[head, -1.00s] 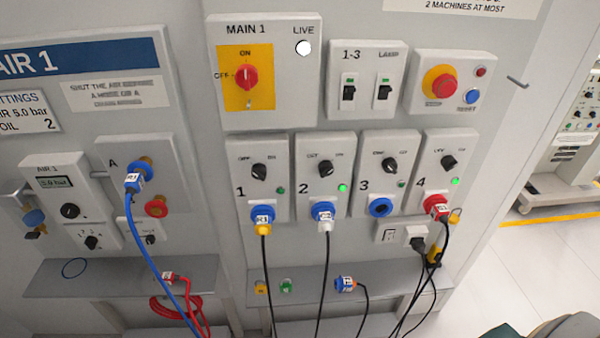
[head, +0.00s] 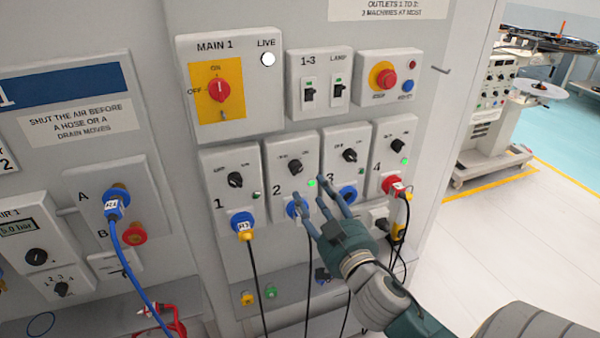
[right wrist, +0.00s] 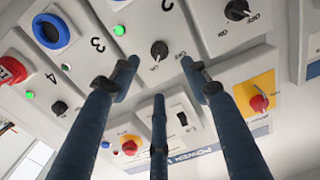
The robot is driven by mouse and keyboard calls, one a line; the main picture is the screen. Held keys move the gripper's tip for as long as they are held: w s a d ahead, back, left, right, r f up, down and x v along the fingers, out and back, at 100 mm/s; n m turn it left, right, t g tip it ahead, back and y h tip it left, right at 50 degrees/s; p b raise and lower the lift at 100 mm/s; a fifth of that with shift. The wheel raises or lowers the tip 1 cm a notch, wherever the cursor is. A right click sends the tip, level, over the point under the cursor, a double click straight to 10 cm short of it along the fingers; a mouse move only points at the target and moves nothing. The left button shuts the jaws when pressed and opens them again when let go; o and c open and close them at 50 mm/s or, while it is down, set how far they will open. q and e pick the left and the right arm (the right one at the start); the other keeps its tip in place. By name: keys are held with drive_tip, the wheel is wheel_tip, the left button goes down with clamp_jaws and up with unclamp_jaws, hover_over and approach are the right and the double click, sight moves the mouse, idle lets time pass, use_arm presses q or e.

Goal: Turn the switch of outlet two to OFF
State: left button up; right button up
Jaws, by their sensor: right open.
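The outlet two switch (head: 295,167) is a black knob on a grey box with a lit green lamp (head: 312,183). It also shows in the right wrist view (right wrist: 159,50). I cannot tell its exact pointer direction. My right gripper (head: 318,196) is open and empty, its fingers in front of the lower part of outlets two and three in the head view. In the right wrist view the open fingers (right wrist: 160,70) lie around the line to the knob, apart from it. The blue socket (head: 293,208) of outlet two is partly hidden by a finger. My left gripper is out of view.
Neighbouring knobs are outlet one (head: 235,180) and outlet three (head: 349,155). Above are the red main switch (head: 219,91), the lamp switches (head: 309,94) and the red stop button (head: 384,77). Cables hang below the outlets past a shelf (head: 220,302). Free floor lies right.

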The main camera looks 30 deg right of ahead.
sight(298, 171)
drive_tip(key=p+x, duration=0.2)
drive_tip(key=x, duration=0.7)
drive_tip(key=shift+p, duration=0.35)
drive_tip(key=shift+w+f, duration=0.1)
drive_tip(key=shift+w, duration=0.45)
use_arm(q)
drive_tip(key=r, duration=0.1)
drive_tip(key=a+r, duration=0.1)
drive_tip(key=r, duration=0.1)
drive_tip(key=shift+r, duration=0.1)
use_arm(e)
drive_tip(key=shift+d, duration=0.1)
drive_tip(key=c, duration=1.2)
